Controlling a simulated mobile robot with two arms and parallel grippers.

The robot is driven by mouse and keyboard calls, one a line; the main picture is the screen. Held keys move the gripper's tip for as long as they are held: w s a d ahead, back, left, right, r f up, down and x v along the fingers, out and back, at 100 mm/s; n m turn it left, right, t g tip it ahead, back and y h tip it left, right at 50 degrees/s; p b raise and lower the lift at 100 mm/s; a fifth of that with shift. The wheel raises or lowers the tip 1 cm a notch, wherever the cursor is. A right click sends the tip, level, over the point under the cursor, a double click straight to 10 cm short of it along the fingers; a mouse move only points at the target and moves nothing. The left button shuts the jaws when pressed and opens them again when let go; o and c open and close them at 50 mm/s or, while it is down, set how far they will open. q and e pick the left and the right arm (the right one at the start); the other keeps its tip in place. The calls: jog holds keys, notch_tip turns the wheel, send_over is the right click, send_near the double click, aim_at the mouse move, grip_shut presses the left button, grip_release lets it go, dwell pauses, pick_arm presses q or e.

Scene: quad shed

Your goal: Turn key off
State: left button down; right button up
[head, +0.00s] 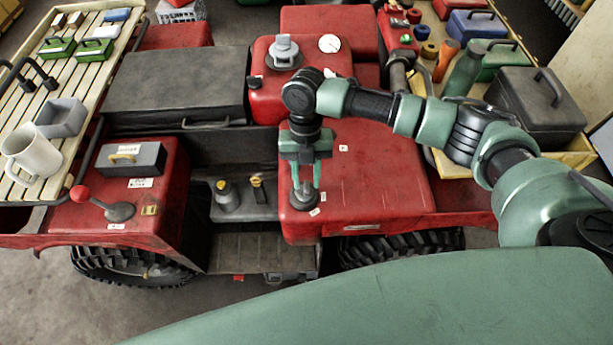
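A small grey key switch (304,197) with a round base sits near the left front corner of the red panel (375,185) of the vehicle. My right gripper (306,187) points down right over it. Its two green fingers stand a little apart, with their tips at the top of the switch. The fingers hide the key itself, so I cannot tell whether they grip it or only straddle it, nor how the key is turned. My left gripper is not in view.
A red-knobbed lever (118,210) and a grey box with a yellow handle (131,158) are on the left fender. A slatted rack (70,100) holds a white mug (32,153). A grey toolbox (535,105) and a green bottle (464,70) stand at right, behind my arm.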

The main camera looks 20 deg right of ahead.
jog(key=shift+s+p+v, duration=0.2)
jog(key=shift+p+v, duration=0.5)
jog(key=shift+v, duration=0.2)
jog(key=shift+s+p+v, duration=0.2)
jog(key=shift+p+v, duration=0.5)
jog(key=shift+v, duration=0.2)
jog(key=shift+s+p+v, duration=0.2)
jog(key=shift+p+v, duration=0.5)
jog(key=shift+v, duration=0.15)
jog(key=shift+a+r, duration=0.1)
jog(key=shift+a, duration=0.15)
